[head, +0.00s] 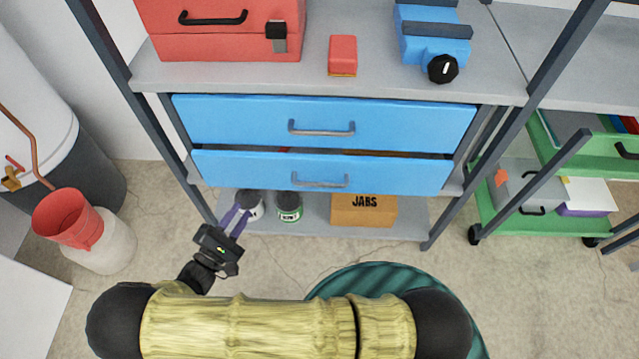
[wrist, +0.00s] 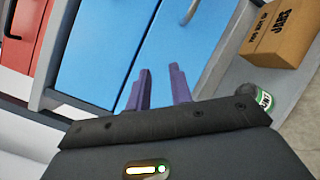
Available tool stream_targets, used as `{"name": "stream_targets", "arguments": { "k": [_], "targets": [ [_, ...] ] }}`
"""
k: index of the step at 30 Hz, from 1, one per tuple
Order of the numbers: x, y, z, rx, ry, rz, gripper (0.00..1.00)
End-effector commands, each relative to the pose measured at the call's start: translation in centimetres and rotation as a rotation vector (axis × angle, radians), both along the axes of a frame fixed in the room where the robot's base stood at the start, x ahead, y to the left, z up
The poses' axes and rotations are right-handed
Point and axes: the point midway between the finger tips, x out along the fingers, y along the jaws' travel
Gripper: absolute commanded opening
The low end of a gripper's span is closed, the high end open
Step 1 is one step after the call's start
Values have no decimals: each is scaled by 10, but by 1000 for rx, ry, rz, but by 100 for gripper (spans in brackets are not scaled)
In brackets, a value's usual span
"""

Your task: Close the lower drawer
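The lower drawer (head: 245,172) is blue with a grey bar handle (head: 320,182). It stands slightly out from the cabinet; a dark gap with a bit of red inside shows above its front. The blue upper drawer (head: 235,120) above it looks shut. My gripper (head: 234,220) is below and in front of the lower drawer's left end, near the bottom shelf. In the wrist view my gripper (wrist: 160,88) has its two purple fingers apart with nothing between them, pointing toward the lower drawer's front (wrist: 205,55). Whether a finger touches it I cannot tell.
The bottom shelf holds a box marked JABS (head: 363,212) and small cans (head: 289,206). A red toolbox (head: 225,35) stands on top. A red bucket (head: 68,218) is at left, a green cart (head: 545,205) at right. Shelf posts flank the drawers.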

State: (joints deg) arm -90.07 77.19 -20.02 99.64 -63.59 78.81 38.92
Motion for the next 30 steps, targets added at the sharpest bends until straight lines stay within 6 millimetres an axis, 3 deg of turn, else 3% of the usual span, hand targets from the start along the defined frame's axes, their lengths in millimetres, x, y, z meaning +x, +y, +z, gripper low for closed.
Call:
{"name": "stream_targets", "arguments": {
  "k": [6, 12, 30],
  "targets": [
    [-4, -42, -23, 344, -285, -159, 22],
    [-10, -68, -37, 555, -517, -247, 22],
    [-4, -80, -37, 595, -560, -258, 22]
  ]
}}
